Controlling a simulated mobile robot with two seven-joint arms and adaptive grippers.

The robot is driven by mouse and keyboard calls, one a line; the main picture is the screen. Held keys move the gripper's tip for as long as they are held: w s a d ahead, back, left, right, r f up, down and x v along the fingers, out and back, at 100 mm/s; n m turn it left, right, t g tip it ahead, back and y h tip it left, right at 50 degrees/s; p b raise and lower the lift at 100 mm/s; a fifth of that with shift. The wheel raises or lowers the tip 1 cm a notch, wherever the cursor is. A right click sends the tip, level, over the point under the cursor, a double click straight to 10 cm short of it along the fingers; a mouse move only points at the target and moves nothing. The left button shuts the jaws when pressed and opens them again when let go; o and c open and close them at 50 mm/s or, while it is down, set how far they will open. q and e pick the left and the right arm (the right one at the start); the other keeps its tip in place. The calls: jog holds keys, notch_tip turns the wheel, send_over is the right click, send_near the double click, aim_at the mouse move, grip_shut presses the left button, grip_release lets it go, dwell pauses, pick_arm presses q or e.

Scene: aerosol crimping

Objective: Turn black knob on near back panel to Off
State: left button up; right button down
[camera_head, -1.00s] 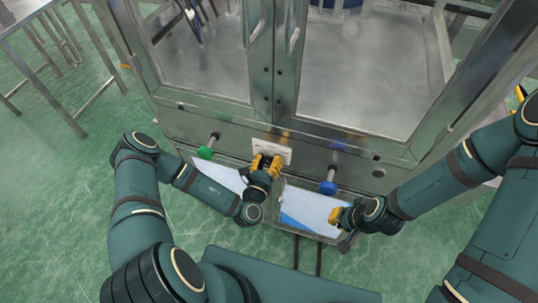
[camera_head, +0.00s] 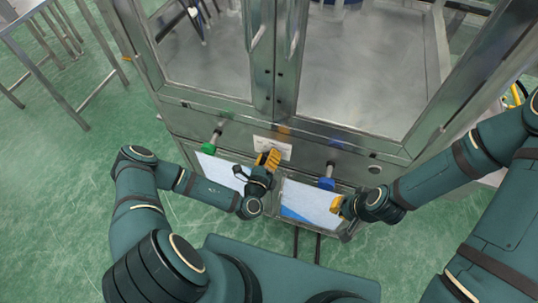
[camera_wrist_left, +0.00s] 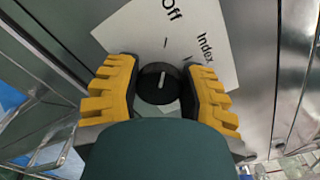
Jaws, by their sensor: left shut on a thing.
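The black knob (camera_wrist_left: 157,86) sits on a white label plate (camera_wrist_left: 225,40) marked "Off" and "Index". Its white pointer line points up in the left wrist view, roughly at the tick below "Off". My left gripper (camera_wrist_left: 163,72) is shut on the knob, with one yellow finger on each side of it. In the head view my left gripper (camera_head: 268,160) is at the plate (camera_head: 274,146) on the steel panel and hides the knob. My right gripper (camera_head: 337,208) is low on the right, apart from the knob; its fingers are too small to read.
A green-ended handle (camera_head: 209,147) is left of the plate, and a blue-ended one (camera_head: 327,183) is to the right. Glazed cabinet doors (camera_head: 355,75) rise above the panel. Light sheets (camera_head: 312,205) lie below it. A steel table frame (camera_head: 75,60) stands at left.

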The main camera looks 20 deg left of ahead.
dwell(0.3)
pick_arm(q)
jog(key=o, duration=1.2)
jog(key=s, duration=1.2)
jog(key=shift+a, duration=0.15)
